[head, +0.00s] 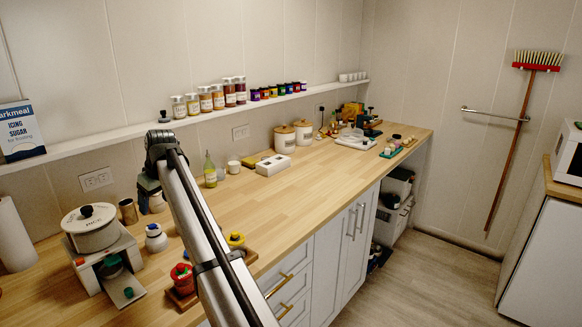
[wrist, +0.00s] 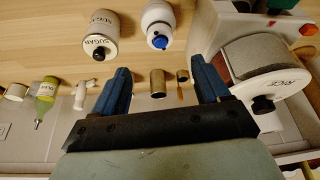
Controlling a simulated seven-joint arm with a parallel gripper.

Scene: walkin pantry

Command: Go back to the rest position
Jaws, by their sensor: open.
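My gripper (wrist: 164,75) shows in the wrist view with its two blue fingers spread wide and nothing held between them. In the head view my arm reaches up from the bottom, and the gripper hangs over the back left of the counter; its fingertips are hard to make out there. A metal cup (wrist: 157,84) appears in the gap between the fingers in the wrist view, apart from them. A white sugar jar (wrist: 101,38) and a white jar with a blue knob (wrist: 159,26) stand close by.
A grey stand (head: 103,257) with a white rice pot (head: 90,229) stands at the left. A green-yellow bottle (head: 210,172) is right of the gripper. A wall shelf (head: 150,127) with jars runs behind. The wooden counter (head: 290,190) is clear in the middle.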

